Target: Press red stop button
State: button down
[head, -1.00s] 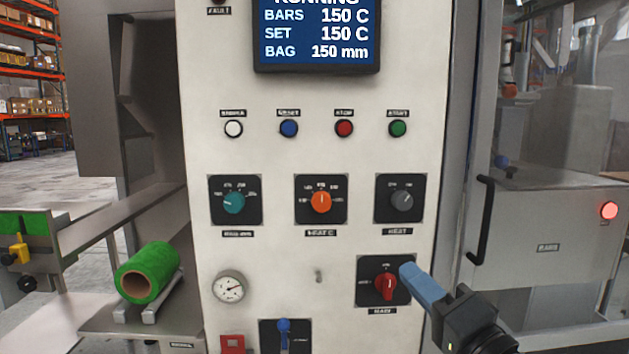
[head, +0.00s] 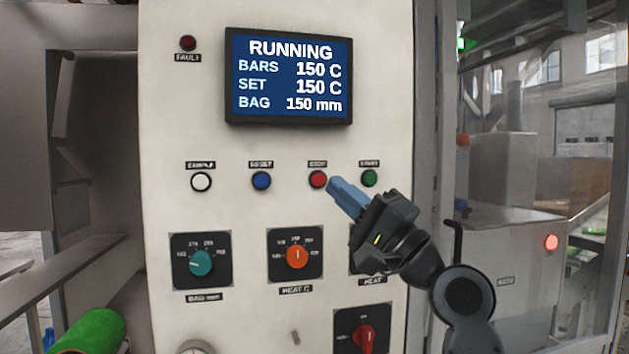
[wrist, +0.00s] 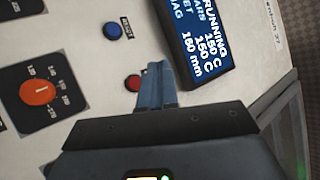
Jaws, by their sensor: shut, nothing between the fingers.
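The red stop button (head: 318,179) sits on the white panel in a row of buttons, under a label reading STOP. It also shows in the wrist view (wrist: 133,83), just left of my fingertips. My gripper (head: 334,184) is shut, its blue fingers together and empty. In the head view its tips are just right of and slightly below the button. I cannot tell whether they touch the panel or the button.
A green button (head: 369,178) is close on the right; a blue button (head: 261,181) and a white button (head: 201,182) are on the left. The screen (head: 289,76) above reads RUNNING. An orange knob (head: 297,257), a teal knob (head: 202,263) and a red switch (head: 364,338) are below.

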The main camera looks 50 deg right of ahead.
jog(key=shift+w, duration=0.1)
jog(key=b, duration=0.2)
send_near(306, 168)
jog(key=shift+w+a+r, duration=0.2)
jog(key=shift+w+r, duration=0.35)
jog(key=shift+w+a+r, duration=0.2)
jog(key=shift+w+r, duration=0.35)
jog(key=shift+w, duration=0.05)
jog(key=shift+d, duration=0.1)
dwell(1.3)
jog(key=shift+w+d+b, duration=0.15)
jog(key=shift+w+b, duration=0.15)
jog(key=shift+w, duration=0.05)
jog(key=shift+w+d, duration=0.25)
jog(key=shift+w, duration=0.1)
dwell(0.7)
jog(key=shift+s, duration=0.1)
jog(key=shift+s+a, duration=0.45)
jog(key=shift+s, duration=0.15)
